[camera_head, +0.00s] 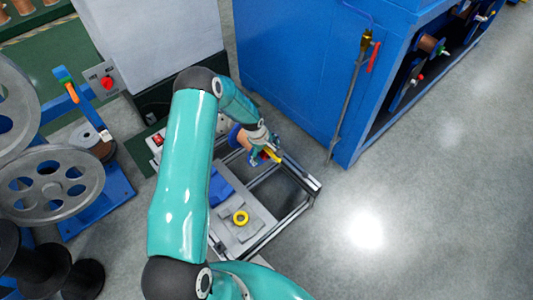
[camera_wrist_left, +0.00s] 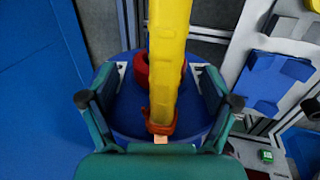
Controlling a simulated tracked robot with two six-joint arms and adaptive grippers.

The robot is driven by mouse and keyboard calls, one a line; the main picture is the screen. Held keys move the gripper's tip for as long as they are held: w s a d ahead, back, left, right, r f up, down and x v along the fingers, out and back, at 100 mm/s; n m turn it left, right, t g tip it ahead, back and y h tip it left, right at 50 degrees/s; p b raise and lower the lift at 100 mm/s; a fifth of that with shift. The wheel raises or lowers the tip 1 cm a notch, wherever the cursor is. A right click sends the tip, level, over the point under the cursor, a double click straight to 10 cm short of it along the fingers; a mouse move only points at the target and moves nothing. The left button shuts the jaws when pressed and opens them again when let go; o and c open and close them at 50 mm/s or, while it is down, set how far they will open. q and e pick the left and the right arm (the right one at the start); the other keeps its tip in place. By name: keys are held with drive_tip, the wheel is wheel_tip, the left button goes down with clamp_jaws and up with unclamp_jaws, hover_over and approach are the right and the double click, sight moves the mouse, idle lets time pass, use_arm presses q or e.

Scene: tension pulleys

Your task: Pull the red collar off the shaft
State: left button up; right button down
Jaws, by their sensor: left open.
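The red collar (camera_wrist_left: 142,70) shows in the left wrist view in front of a round blue flange (camera_wrist_left: 125,122), partly hidden by a long yellow bar (camera_wrist_left: 170,60). A red band (camera_wrist_left: 162,122) wraps the bar's near end. The shaft itself is not clearly visible. My left gripper (camera_wrist_left: 158,92) is open, with one green finger on each side of the collar and bar; I cannot tell whether either touches. In the head view my left gripper (camera_head: 262,150) is at the blue-and-copper spool (camera_head: 238,137), beside the yellow bar (camera_head: 272,155). My right gripper is not in view.
A metal frame (camera_head: 292,203) surrounds a grey plate with a yellow ring (camera_head: 240,218) and blue blocks (camera_head: 221,188). A tall blue cabinet (camera_head: 300,80) stands close behind to the right. Large grey wheels (camera_head: 50,185) stand at the left. The floor at the right is clear.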

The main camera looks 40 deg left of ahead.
use_arm(q)
drive_tip(key=shift+x, duration=0.85)
drive_tip(key=c, duration=1.2)
drive_tip(key=shift+c, duration=0.2)
drive_tip(key=shift+d+b, duration=0.9)
drive_tip(key=shift+b, duration=0.05)
drive_tip(key=shift+s+d+b, duration=0.1)
drive_tip(key=shift+d+b, duration=0.75)
drive_tip(key=shift+b, duration=0.5)
drive_tip(key=shift+r+b, duration=0.1)
drive_tip(key=shift+b, duration=0.3)
